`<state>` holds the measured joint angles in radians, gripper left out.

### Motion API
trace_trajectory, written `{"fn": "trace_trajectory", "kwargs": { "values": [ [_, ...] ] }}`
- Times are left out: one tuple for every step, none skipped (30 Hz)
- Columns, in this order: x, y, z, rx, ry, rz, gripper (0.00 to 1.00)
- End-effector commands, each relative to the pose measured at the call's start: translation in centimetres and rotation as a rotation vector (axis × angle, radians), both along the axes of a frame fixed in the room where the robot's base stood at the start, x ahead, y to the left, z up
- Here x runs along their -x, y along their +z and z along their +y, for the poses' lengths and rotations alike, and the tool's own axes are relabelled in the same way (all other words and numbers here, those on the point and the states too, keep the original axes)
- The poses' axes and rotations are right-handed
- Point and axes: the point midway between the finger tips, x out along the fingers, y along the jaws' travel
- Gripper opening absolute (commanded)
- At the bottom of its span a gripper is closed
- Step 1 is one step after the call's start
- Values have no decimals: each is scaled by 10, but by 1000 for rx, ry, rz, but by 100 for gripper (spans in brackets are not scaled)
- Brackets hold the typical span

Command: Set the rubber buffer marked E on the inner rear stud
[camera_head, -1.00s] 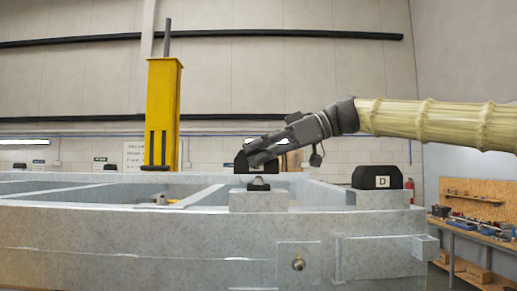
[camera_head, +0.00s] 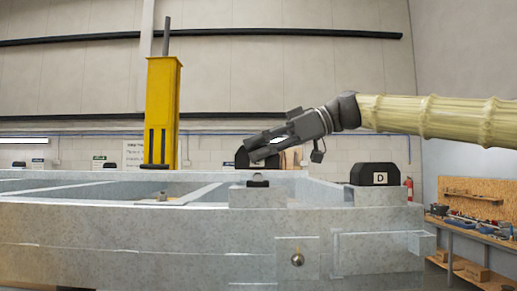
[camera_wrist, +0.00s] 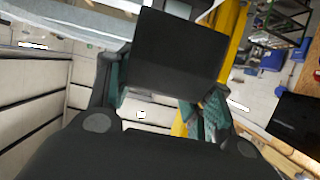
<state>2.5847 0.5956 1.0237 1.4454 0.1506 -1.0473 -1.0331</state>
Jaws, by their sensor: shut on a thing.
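My gripper (camera_head: 256,152) is shut on a black rubber buffer (camera_head: 243,157), held above the grey trailer frame (camera_head: 150,225). In the wrist view the buffer (camera_wrist: 175,45) is a dark block between the two fingers; no letter on it is readable. Below the gripper, a small dark piece with a paler rounded top (camera_head: 258,180) sits on a raised metal pad (camera_head: 257,197); I cannot tell whether it is a stud. The held buffer appears apart from this pad. A buffer marked D (camera_head: 375,174) sits on the right pad. The inner rear stud cannot be clearly identified.
A yellow column (camera_head: 162,110) stands behind the frame, left of my gripper. Small dark items (camera_head: 110,166) and signs show at the far left. A workbench with tools (camera_head: 478,232) stands at the right.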

Motion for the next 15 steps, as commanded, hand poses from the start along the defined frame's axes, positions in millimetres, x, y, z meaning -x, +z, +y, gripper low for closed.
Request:
{"fn": "trace_trajectory", "kwargs": {
  "values": [
    [0, -1, 0, -1, 0, 0, 20],
    [0, -2, 0, -1, 0, 0, 20],
    [0, -3, 0, -1, 0, 0, 20],
    [0, -4, 0, -1, -1, 0, 20],
    [0, -4, 0, -1, 0, 0, 20],
    [0, -5, 0, -1, 0, 0, 20],
    [0, -6, 0, -1, -1, 0, 20],
    [0, -7, 0, -1, -1, 0, 20],
    [0, -8, 0, -1, 0, 0, 20],
    [0, -8, 0, -1, 0, 0, 20],
    [0, -9, 0, -1, 0, 0, 20],
    [0, -10, 0, -1, 0, 0, 20],
    [0, -11, 0, -1, 0, 0, 20],
    [0, -11, 0, -1, 0, 0, 20],
    [0, -12, 0, -1, 0, 0, 20]
  ]
}}
